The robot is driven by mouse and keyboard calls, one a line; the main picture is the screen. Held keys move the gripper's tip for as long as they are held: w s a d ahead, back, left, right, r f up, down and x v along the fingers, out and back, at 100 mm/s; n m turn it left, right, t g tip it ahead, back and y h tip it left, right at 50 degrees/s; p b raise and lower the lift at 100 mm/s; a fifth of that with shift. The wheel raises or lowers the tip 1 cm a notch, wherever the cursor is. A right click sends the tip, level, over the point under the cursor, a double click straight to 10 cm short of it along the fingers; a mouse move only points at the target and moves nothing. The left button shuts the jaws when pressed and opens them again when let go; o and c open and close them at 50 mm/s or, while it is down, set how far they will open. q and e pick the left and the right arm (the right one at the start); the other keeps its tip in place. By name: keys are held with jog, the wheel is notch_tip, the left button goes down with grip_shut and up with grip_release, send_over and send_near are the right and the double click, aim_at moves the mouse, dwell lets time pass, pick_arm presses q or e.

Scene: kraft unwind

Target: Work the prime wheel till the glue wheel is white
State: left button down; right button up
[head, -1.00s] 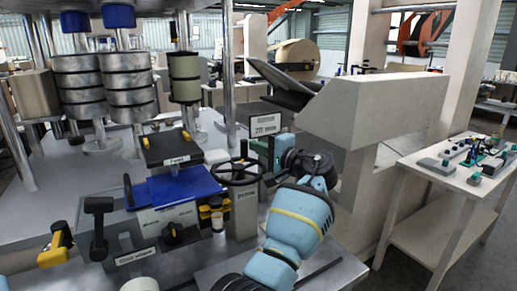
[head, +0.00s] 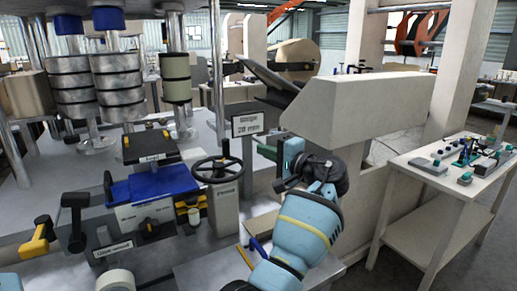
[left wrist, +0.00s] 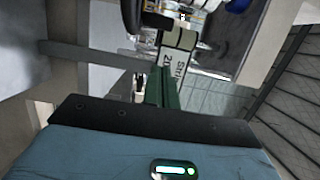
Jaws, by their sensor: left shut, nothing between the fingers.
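The prime wheel (head: 218,170) is a black spoked handwheel on a grey post with a small label, right of the blue-topped unit. A black-framed label (head: 113,249) at the lower left seems to read "Glue wheel", though it is small. A pale round piece (head: 115,280) lies just below it, cut by the picture's edge; I cannot tell whether it is the glue wheel. My left gripper (head: 268,151) is shut and empty, right of the prime wheel and apart from it. In the left wrist view its green fingers (left wrist: 165,88) show. My right gripper is out of view.
A sign (head: 247,124) on a post stands behind the prime wheel. A black lever (head: 75,220) and a yellow-black handle (head: 38,238) are at the left. A beige housing (head: 365,105) overhangs behind my left arm. A side table (head: 430,210) is at the right.

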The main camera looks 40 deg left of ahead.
pick_arm(q)
jog(key=d, duration=0.2)
jog(key=s+d, duration=0.1)
jog(key=d, duration=0.2)
jog(key=shift+d, duration=0.15)
